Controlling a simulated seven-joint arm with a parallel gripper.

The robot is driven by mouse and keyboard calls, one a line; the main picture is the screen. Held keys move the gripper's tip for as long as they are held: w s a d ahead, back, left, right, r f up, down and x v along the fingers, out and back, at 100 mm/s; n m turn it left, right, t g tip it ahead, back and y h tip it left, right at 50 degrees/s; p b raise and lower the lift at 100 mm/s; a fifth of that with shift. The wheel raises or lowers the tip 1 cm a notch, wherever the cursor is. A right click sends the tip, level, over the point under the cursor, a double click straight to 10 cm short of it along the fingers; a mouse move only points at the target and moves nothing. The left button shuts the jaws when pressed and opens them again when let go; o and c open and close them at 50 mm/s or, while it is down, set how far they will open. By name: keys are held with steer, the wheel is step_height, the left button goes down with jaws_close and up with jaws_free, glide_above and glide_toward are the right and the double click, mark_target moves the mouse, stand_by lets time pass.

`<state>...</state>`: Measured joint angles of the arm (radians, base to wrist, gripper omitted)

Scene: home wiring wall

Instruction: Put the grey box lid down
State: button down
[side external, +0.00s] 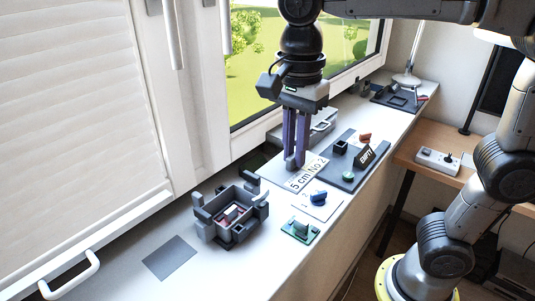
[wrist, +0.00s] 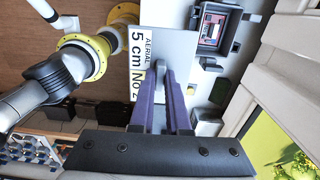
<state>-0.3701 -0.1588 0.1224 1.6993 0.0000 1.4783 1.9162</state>
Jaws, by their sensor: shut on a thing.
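My gripper (side external: 295,165) has long purple fingers pointing down over the sill beside the "5 cm No 2" label. In the wrist view its fingers (wrist: 164,75) are shut on the grey box lid (wrist: 178,45), a flat plate with a small grip between the fingertips. The open grey box (side external: 208,226) stands to the left of the gripper, with red and white parts inside. It also shows in the wrist view (wrist: 234,24).
A dark grey square (side external: 170,257) lies flat on the sill, left of the box. A white card with a blue knob (side external: 319,196) and a green board (side external: 300,229) are near the front edge. A dark panel (side external: 352,175) is to the right. The window and shutter border the back.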

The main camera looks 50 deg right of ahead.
steer(key=shift+s+d+r, duration=0.2)
steer(key=shift+s+r, duration=0.05)
steer(key=shift+s, duration=0.25)
steer(key=s+f, duration=0.5)
steer(key=s, duration=0.5)
steer(key=w+a+f, duration=0.2)
steer(key=w, duration=0.1)
steer(key=w+a+f, duration=0.6)
steer(key=w, duration=0.1)
steer(key=shift+f, duration=0.2)
steer(key=f, duration=0.3)
steer(key=shift+w+a+f, duration=0.25)
steer(key=shift+w+a, duration=0.05)
steer(key=shift+w, duration=0.05)
steer(key=shift+f, duration=0.35)
steer(key=shift+f, duration=0.15)
steer(key=c, duration=0.9)
jaws_free()
